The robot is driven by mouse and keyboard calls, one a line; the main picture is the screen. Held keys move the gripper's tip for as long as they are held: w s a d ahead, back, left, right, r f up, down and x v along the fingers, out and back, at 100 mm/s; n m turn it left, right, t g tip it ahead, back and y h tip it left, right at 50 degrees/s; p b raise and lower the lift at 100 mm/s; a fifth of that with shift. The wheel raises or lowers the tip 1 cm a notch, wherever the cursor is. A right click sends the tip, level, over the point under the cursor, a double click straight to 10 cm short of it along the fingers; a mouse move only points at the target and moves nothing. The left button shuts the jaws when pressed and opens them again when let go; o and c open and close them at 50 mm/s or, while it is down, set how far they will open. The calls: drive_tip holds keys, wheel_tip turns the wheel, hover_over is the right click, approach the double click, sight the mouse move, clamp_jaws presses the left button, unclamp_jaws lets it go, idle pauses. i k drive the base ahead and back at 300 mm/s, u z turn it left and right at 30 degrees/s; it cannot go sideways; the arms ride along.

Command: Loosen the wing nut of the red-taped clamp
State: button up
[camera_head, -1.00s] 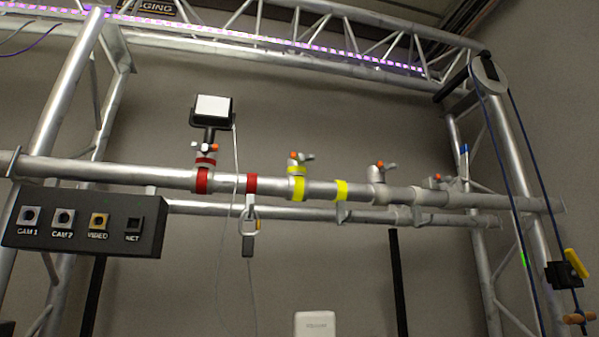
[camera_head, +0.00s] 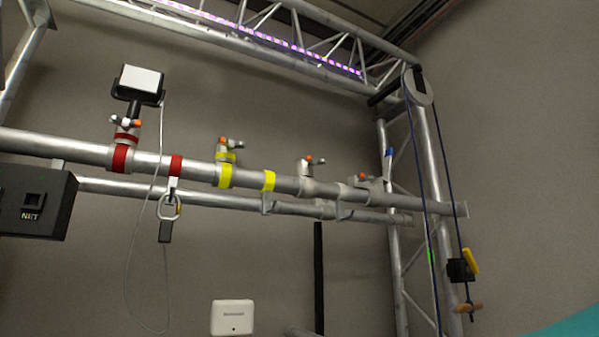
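The red-taped clamp (camera_head: 121,157) sits around the upper horizontal pipe at the left. A small lamp with a white face (camera_head: 140,80) stands on it. Its wing nut (camera_head: 125,122), with an orange end, is just above the red tape and below the lamp. A second red band (camera_head: 175,166) is on the pipe to its right, with a metal ring and a dark tag (camera_head: 167,215) hanging below. A thin cable runs down from the lamp and loops below the pipes. My gripper is not in view.
Yellow-taped clamp (camera_head: 225,172) and untaped clamps (camera_head: 306,180) sit further right on the pipe (camera_head: 60,143). A dark socket box (camera_head: 40,205) hangs at the left. A white box (camera_head: 232,317) is below. A pulley (camera_head: 418,88) with blue rope (camera_head: 447,190) is at the right.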

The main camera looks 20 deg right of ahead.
sight(126, 125)
drive_tip(key=k, duration=0.5)
drive_tip(key=u, duration=1.6)
drive_tip(key=i, duration=1.15)
drive_tip(key=z, duration=0.35)
